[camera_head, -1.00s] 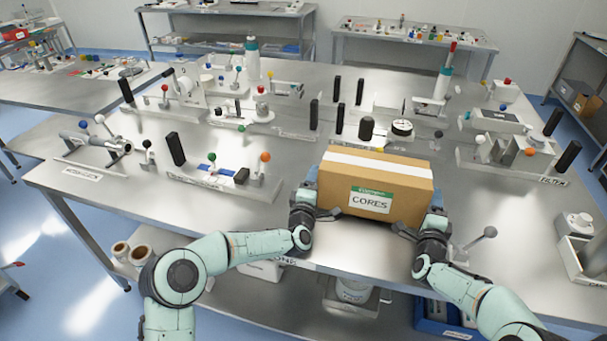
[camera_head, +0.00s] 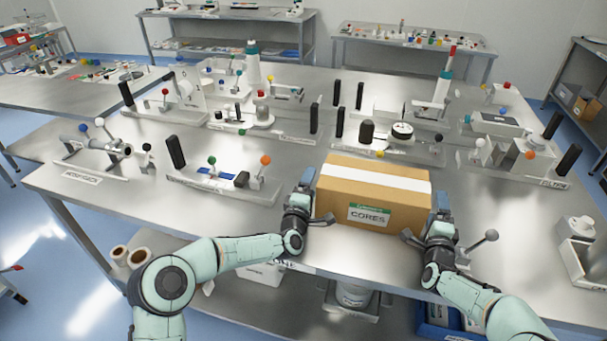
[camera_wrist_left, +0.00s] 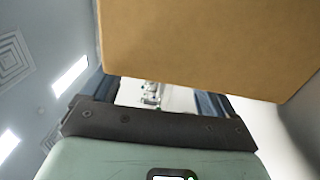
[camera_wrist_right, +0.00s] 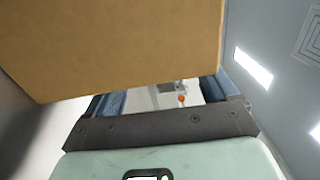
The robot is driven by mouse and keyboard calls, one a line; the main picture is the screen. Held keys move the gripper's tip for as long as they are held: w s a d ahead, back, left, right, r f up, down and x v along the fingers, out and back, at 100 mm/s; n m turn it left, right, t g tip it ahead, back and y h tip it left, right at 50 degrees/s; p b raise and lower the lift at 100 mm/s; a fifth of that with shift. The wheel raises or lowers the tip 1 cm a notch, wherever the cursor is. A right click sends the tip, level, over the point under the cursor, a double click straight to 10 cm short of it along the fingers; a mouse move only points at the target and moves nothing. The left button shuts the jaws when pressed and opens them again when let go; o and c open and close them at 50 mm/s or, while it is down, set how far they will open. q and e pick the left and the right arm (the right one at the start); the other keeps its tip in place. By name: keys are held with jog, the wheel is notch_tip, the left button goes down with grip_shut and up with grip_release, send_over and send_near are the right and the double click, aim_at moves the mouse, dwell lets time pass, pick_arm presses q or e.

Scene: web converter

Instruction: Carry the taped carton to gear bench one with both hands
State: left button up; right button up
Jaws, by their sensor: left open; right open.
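The brown taped carton (camera_head: 400,200), with white tape across its top and a green-and-white CORES label, appears to rest upright on the near part of the steel bench (camera_head: 240,215). My left gripper (camera_head: 310,201) is open beside the carton's left end. My right gripper (camera_head: 432,221) is open beside its right end. Neither has the carton between its fingers. The carton fills the upper part of the left wrist view (camera_wrist_left: 210,45) and the right wrist view (camera_wrist_right: 110,45); contact with the grippers cannot be told. No readable sign identifies gear bench one.
A fixture with a blue part (camera_head: 215,182) stands left of the carton; a gauge fixture (camera_head: 402,131) stands behind it. Bare bench lies left of my left gripper.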

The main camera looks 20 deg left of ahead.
pick_arm(q)
jog(key=shift+s+a, duration=0.1)
pick_arm(e)
jog(key=shift+d, duration=0.15)
pick_arm(q)
jog(key=shift+s, duration=0.25)
jog(key=s, duration=1.1)
jog(key=shift+f, duration=0.2)
jog(key=shift+s, duration=0.15)
pick_arm(e)
jog(key=s, duration=1.2)
jog(key=shift+f, duration=0.15)
